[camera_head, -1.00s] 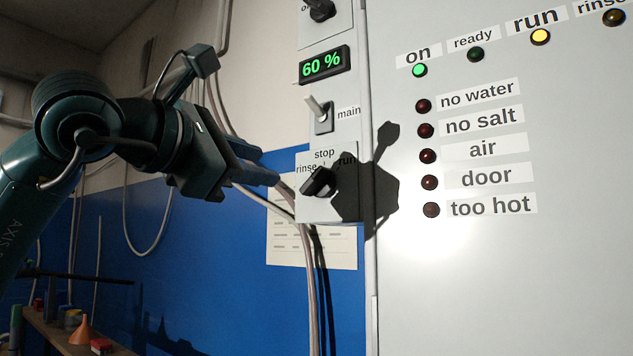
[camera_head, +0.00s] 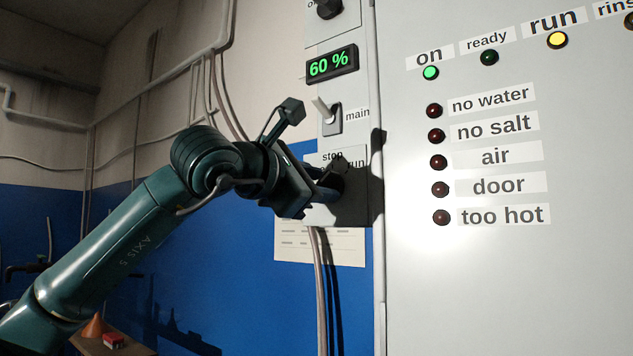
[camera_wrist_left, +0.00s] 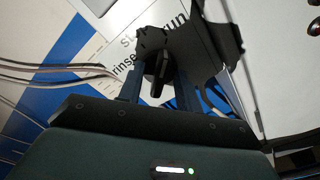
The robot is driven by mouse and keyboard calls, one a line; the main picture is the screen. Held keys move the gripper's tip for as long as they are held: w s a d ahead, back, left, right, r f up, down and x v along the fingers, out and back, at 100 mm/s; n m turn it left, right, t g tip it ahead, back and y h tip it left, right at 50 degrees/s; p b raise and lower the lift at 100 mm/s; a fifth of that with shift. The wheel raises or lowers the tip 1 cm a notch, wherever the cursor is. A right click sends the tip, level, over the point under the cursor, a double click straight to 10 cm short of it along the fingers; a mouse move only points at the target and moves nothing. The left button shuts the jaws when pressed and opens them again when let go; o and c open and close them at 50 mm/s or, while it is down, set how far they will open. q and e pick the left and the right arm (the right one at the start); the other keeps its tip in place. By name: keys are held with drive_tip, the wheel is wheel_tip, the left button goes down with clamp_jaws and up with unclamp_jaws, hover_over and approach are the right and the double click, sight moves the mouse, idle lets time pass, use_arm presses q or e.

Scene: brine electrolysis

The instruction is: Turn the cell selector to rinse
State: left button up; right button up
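The cell selector is a black knob on the side panel under the labels stop, rinse and run. In the left wrist view the knob (camera_wrist_left: 159,74) stands between the two blue fingers of my left gripper (camera_wrist_left: 158,92), with gaps on both sides. Its bar appears to lean towards run. In the head view my left gripper (camera_head: 328,190) is at the selector panel, and its fingers and shadow hide most of the knob and the rinse label. The left gripper is open. My right gripper is in neither view.
The main switch (camera_head: 331,117) and the 60 % display (camera_head: 331,64) sit just above the selector. On the cabinet front the green on lamp (camera_head: 431,73) and yellow run lamp (camera_head: 557,40) are lit. Grey cables (camera_head: 320,270) hang below the panel.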

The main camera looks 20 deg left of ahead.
use_arm(q)
clamp_jaws()
